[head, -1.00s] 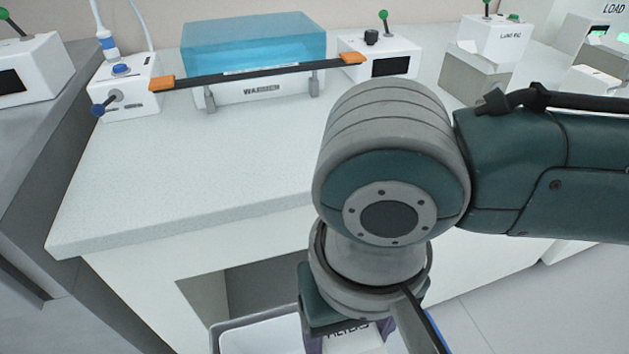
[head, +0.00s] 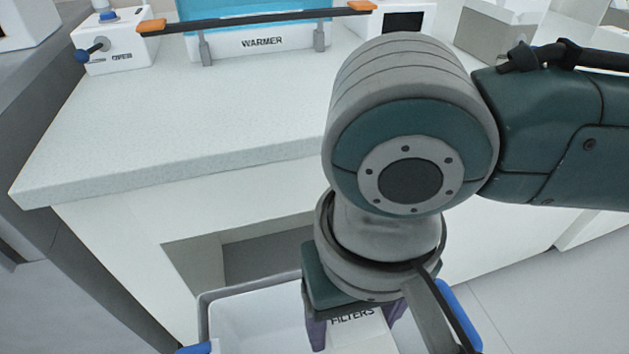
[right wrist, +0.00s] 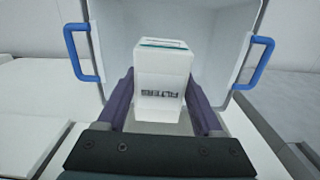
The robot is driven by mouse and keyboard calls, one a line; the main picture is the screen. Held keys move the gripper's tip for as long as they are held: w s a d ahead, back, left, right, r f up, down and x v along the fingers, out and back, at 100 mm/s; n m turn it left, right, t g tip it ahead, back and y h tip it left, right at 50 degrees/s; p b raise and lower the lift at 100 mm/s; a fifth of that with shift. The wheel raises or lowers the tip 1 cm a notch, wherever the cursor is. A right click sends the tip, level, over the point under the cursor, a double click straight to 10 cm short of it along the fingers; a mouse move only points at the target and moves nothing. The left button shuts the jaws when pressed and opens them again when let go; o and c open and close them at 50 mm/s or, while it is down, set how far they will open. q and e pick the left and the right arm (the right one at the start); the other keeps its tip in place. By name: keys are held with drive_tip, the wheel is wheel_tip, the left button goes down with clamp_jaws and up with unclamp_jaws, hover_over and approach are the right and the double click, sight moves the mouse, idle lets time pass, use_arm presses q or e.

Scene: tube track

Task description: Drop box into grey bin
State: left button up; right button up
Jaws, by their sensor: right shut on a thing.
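The box is white with the word FILTERS on it. It shows in the head view (head: 352,333), low in the picture, and upright in the right wrist view (right wrist: 162,82). My right gripper (right wrist: 163,105) is shut on it, with one purple finger on each side. The grey bin (head: 255,310) stands on the floor side of the counter, with blue handles. In the right wrist view the bin (right wrist: 205,35) lies behind and around the box. The box appears over or within the bin's opening; its height there is hard to tell. My left gripper is not in view.
A white counter (head: 190,125) stands behind the bin, with an open recess (head: 265,250) in its front. A warmer (head: 262,43) with a dark bar across it sits on the counter. Clear floor (head: 540,300) lies at the right.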

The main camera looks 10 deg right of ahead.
sight(354, 320)
drive_tip(key=o, duration=1.4)
drive_tip(key=shift+r, duration=0.1)
wheel_tip(354, 320, up, 9)
drive_tip(key=p, duration=0.4)
drive_tip(key=shift+f, duration=0.2)
drive_tip(key=shift+r, duration=0.6)
